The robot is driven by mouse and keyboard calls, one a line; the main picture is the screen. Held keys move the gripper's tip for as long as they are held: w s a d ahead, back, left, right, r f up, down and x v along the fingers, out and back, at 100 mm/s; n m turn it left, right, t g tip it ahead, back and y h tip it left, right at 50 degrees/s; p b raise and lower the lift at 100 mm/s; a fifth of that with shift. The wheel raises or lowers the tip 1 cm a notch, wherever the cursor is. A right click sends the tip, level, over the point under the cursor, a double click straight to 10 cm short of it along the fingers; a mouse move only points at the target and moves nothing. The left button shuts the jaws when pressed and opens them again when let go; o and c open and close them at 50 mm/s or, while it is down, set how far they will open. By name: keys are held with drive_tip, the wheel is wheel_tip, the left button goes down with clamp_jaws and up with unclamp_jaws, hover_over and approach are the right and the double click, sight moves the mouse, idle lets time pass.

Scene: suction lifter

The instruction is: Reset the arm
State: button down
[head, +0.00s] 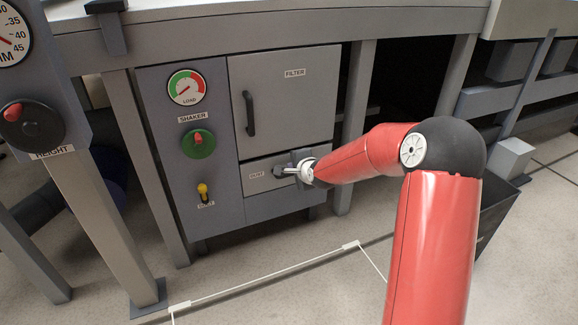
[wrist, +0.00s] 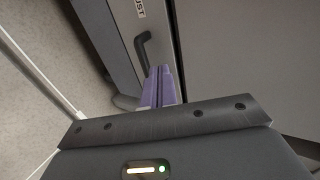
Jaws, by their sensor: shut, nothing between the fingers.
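My red arm reaches from the lower right toward the grey cabinet in the head view. My gripper (head: 286,171) is in front of the dust drawer (head: 259,174), near its dark handle. In the wrist view my gripper's purple fingers (wrist: 161,86) are together with nothing between them. The drawer handle (wrist: 142,48) is just beyond the fingertips there. I cannot tell whether the fingers touch it. The drawer looks closed.
The cabinet carries a filter door (head: 285,100) with a black handle, a load gauge (head: 187,87), a green shaker knob (head: 198,143) and a yellow lever (head: 203,192). Bench legs (head: 354,125) stand beside it. A white floor line (head: 265,275) runs in front. The floor there is clear.

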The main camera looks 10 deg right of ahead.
drive_tip(key=s+d+r+n+g+h+p, duration=0.15)
drive_tip(key=s+r+n, duration=0.25)
drive_tip(key=s+r, duration=0.45)
drive_tip(key=s+r+n+g+h+p, duration=0.15)
drive_tip(key=s+r+n, duration=0.35)
drive_tip(key=s, duration=0.7)
drive_tip(key=s+d+r+n+g, duration=0.1)
drive_tip(key=s+n, duration=0.2)
drive_tip(key=s, duration=0.8)
drive_tip(key=s+r+n+g+p, duration=0.1)
drive_tip(key=s+r+n+g, duration=0.1)
drive_tip(key=s, duration=0.9)
drive_tip(key=shift+s+d+r+n, duration=0.15)
drive_tip(key=shift+s+d+n, duration=0.2)
drive_tip(key=shift+n, duration=0.15)
